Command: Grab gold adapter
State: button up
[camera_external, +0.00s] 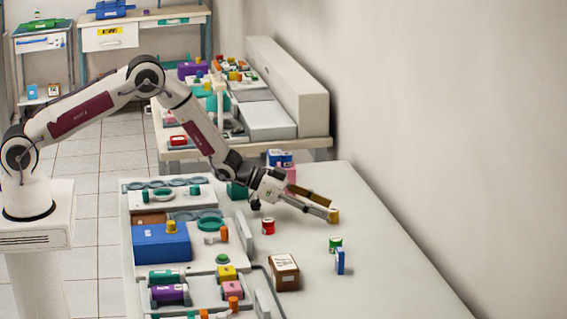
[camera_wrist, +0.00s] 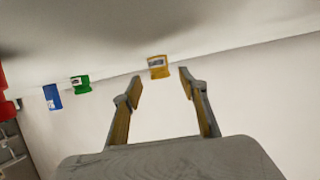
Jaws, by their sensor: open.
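The gold adapter (camera_external: 333,216) is a small yellow-gold piece with a label on its side. It rests on the bare tabletop, right at the tips of my gripper in the external view. In the wrist view the gold adapter (camera_wrist: 158,67) shows just beyond my gripper's fingertips, between their lines. My gripper (camera_external: 318,203) is open, with its fingers low over the table and pointing right. In the wrist view my gripper (camera_wrist: 160,75) has nothing between its fingers. I cannot tell whether a fingertip touches the adapter.
A red can (camera_external: 268,226) stands below my wrist. A green can (camera_external: 335,244), a blue box (camera_external: 339,261) and a brown box (camera_external: 284,272) stand nearer the camera. A tray area with a blue case (camera_external: 160,244) fills the table's left side. The table's right side is clear.

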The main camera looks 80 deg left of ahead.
jog(key=shift+x, duration=1.05)
jog(key=c, duration=1.2)
